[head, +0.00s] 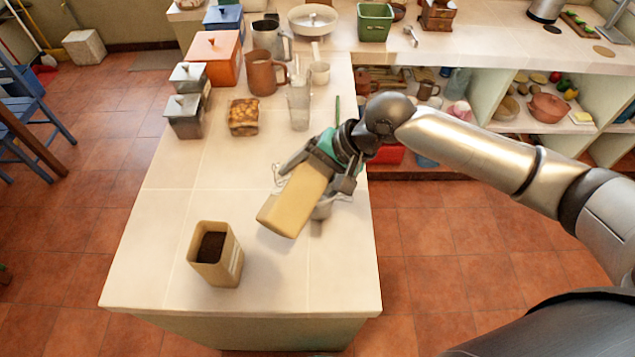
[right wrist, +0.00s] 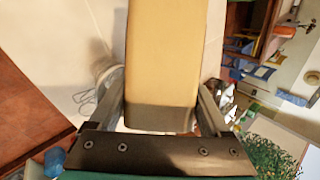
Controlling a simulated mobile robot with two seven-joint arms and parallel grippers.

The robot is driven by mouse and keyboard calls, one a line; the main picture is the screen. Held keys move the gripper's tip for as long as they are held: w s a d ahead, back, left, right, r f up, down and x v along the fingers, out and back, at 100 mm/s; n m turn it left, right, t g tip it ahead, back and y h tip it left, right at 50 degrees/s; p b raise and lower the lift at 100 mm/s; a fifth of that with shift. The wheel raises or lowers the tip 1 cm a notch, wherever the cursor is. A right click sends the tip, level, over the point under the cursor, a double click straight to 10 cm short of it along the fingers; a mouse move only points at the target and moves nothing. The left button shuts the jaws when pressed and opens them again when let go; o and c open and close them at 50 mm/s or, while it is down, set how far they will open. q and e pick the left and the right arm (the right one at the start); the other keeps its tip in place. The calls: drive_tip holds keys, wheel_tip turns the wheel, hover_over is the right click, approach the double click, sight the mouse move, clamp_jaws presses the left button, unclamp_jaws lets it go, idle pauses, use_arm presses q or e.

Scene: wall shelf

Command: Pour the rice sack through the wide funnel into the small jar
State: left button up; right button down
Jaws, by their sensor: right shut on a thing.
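My right gripper (head: 312,172) is shut on a tan, block-shaped pack, which I take to be the rice sack (head: 292,203). It is tilted above the counter, its lower end toward the front left. The pack fills the middle of the right wrist view (right wrist: 165,55) between the two fingers (right wrist: 160,110). A grey, rounded item (head: 322,209) shows just right of the pack, mostly hidden by it and the gripper. I cannot tell whether it is the funnel or the jar. My left gripper is not in view.
An open tan tin (head: 230,267) with dark contents stands at the counter's front left. A bread loaf (head: 243,117), a clear glass (head: 299,107), a brown mug (head: 262,73) and canisters (head: 184,116) stand farther back. The counter's (head: 160,220) left middle is clear.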

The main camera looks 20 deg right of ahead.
drive_tip(key=shift+w+d+r+y+b, duration=0.1)
drive_tip(key=shift+w+r+y+b, duration=0.15)
drive_tip(key=shift+b, duration=0.55)
drive_tip(key=shift+d+r+m+g+y+p, duration=0.15)
drive_tip(key=shift+m+g+y+p, duration=0.15)
drive_tip(key=shift+g+y+p, duration=0.15)
idle(1.2)
